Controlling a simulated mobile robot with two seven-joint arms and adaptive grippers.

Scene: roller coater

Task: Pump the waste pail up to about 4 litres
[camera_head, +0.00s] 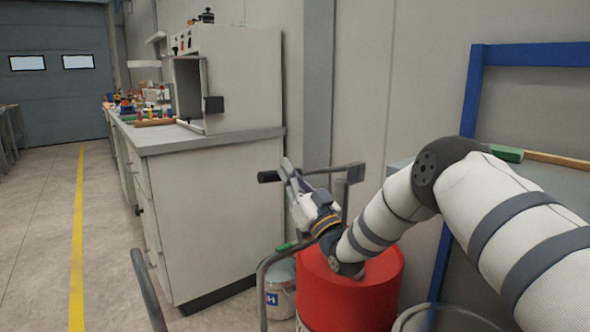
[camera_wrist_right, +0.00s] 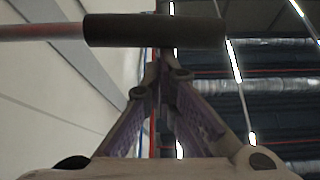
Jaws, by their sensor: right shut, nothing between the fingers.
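The waste pail (camera_head: 281,291), pale with a blue H label, stands on the floor left of the red drum (camera_head: 372,297). Its contents cannot be seen. A pump lever with a black grip (camera_head: 268,176) runs above the drum. My right gripper (camera_head: 287,166) points upward beside the lever, close to the grip. In the right wrist view, the black grip (camera_wrist_right: 150,30) crosses just beyond the fingertips (camera_wrist_right: 160,68), which meet with nothing between them. Whether they touch the grip cannot be told. My left gripper is not in view.
A grey curved tube (camera_head: 263,292) rises in front of the pail. A white cabinet (camera_head: 235,85) stands on a workbench (camera_head: 215,215) to the left. A blue frame (camera_head: 472,95) stands at the right wall. The floor beside the yellow line (camera_head: 77,240) is clear.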

